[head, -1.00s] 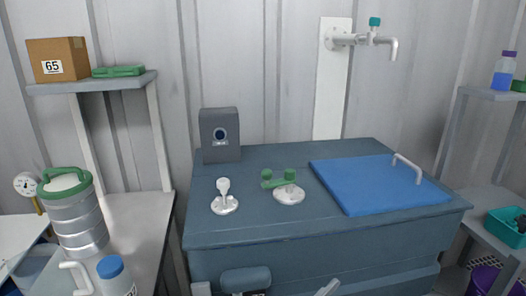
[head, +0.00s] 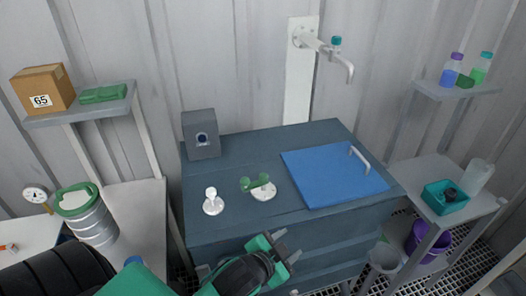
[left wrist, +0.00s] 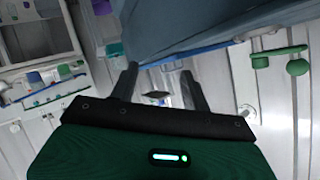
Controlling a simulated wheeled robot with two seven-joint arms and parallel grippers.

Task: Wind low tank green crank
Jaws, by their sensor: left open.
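The green crank (head: 258,183) sits on a round white base on top of the dark blue-grey low tank (head: 235,222). Its arm lies roughly level, with a round knob at its left end. In the left wrist view the green crank (left wrist: 290,52) shows at the upper right, outside the jaws. My left gripper (head: 290,245) is open and empty, in front of the tank and nearer to me than the crank. In the left wrist view the left gripper (left wrist: 158,75) has its two dark fingers spread apart. My right gripper is not in view.
A white knob (head: 212,202) stands left of the crank, and a grey box (head: 201,134) stands behind. A blue lid (head: 333,176) with a handle lies to the right. A wall tap (head: 322,45) reaches out above. A metal canister (head: 91,222) stands on the left bench.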

